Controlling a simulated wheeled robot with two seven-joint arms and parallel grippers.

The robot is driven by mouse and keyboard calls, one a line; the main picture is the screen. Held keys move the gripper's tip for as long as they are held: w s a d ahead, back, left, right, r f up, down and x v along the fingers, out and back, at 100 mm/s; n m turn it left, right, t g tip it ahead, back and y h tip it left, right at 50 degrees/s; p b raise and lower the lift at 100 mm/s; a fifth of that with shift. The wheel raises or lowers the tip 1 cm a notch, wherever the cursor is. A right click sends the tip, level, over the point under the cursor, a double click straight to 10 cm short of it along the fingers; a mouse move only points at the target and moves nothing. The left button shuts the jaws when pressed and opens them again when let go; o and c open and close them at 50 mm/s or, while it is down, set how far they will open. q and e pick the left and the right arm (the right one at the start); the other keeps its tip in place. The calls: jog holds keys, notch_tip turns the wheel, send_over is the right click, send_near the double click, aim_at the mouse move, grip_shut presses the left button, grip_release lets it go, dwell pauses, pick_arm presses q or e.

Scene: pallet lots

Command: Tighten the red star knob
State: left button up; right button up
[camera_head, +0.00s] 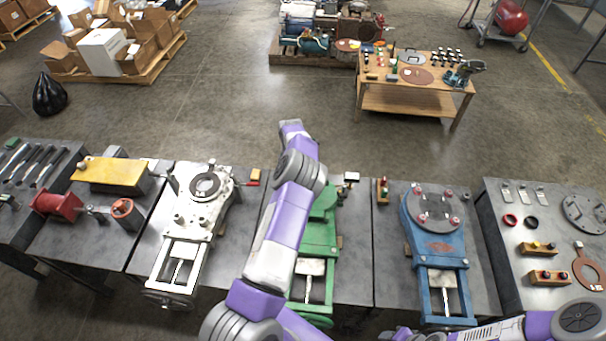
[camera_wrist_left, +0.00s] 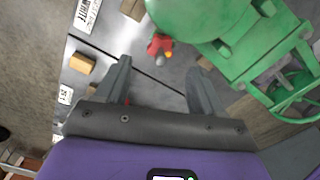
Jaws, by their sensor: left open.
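A red knob (camera_wrist_left: 160,45) with a small yellow-orange tip shows in the left wrist view, beside the green machine (camera_wrist_left: 235,40). Its lobes are too small to make out. The green machine (camera_head: 319,235) stands on the bench in the head view, partly covered by my left arm, and I cannot make out the knob there. My left gripper (camera_wrist_left: 162,88) is open, its two fingers apart with nothing gripped between them. The knob appears beyond the gap between the fingertips, apart from them. My right gripper is out of view; only its arm shows at the lower right.
A white machine (camera_head: 200,195) and a blue machine (camera_head: 432,225) flank the green one. A yellow block (camera_wrist_left: 82,63) lies on the bench near a white label (camera_wrist_left: 87,14). A wooden table (camera_head: 415,105) stands farther back. Open floor lies between it and the bench.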

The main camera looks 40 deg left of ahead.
pick_arm(q)
notch_tip(320, 180, down, 7)
jog(key=shift+s+f+b, duration=0.15)
jog(key=shift+f+b, duration=0.05)
jog(key=shift+b, duration=0.1)
jog(key=c, duration=1.1)
jog(key=shift+o, duration=0.2)
jog(key=shift+f+m+b, duration=0.1)
jog(key=shift+m+b, duration=0.9)
jog(key=shift+b, duration=0.2)
jog(key=shift+m+b, duration=0.75)
jog(key=shift+m, duration=0.35)
jog(key=shift+m+b, duration=0.55)
jog(key=shift+m, duration=0.65)
